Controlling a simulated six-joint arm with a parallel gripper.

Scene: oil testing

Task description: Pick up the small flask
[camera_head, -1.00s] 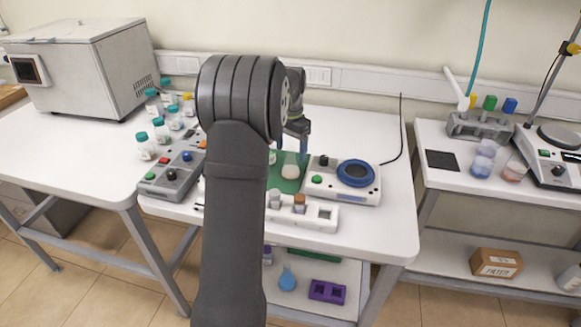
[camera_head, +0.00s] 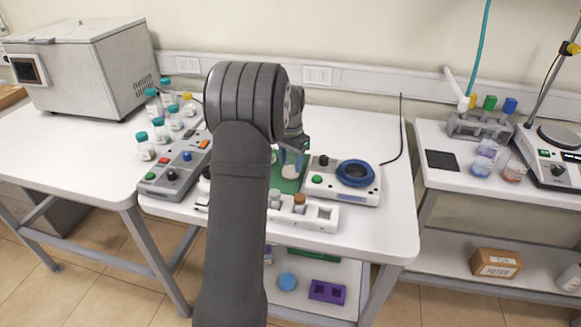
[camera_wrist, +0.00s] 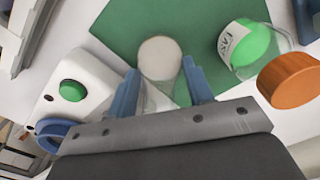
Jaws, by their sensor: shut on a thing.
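The small flask (camera_wrist: 160,58) is pale and see-through with whitish contents. In the wrist view it sits between the two blue fingers of my gripper (camera_wrist: 160,80), which is shut on it. In the head view the flask (camera_head: 290,172) is over the green mat (camera_wrist: 115,28), partly covered by my gripper (camera_head: 292,155). I cannot tell whether its base touches the mat.
A bottle with green contents (camera_wrist: 252,42) and an orange cap (camera_wrist: 291,80) are right in the wrist view. A device with a blue ring (camera_head: 355,173) stands right of the mat. A white rack (camera_head: 317,216) is in front, a button box (camera_head: 172,178) left.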

